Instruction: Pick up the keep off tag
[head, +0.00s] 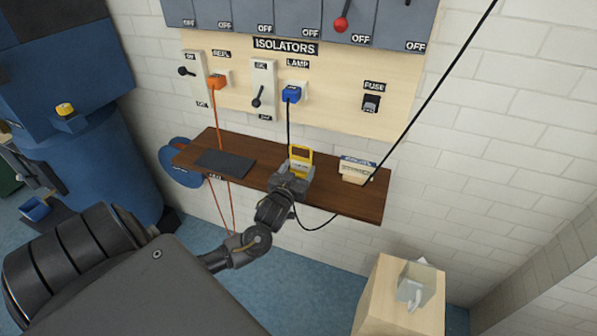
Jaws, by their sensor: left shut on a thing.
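A yellow tag (301,157) stands upright over the middle of the brown wooden shelf (330,196). I cannot tell whether the tag touches the shelf. My right gripper is not in view.
A dark mat (225,163) lies on the shelf's left part, and a cream card holder (357,171) stands on its right. The isolator board (335,95) is behind. A black cable hangs from the blue plug (291,94) near my gripper. A wooden stand (385,295) is lower right.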

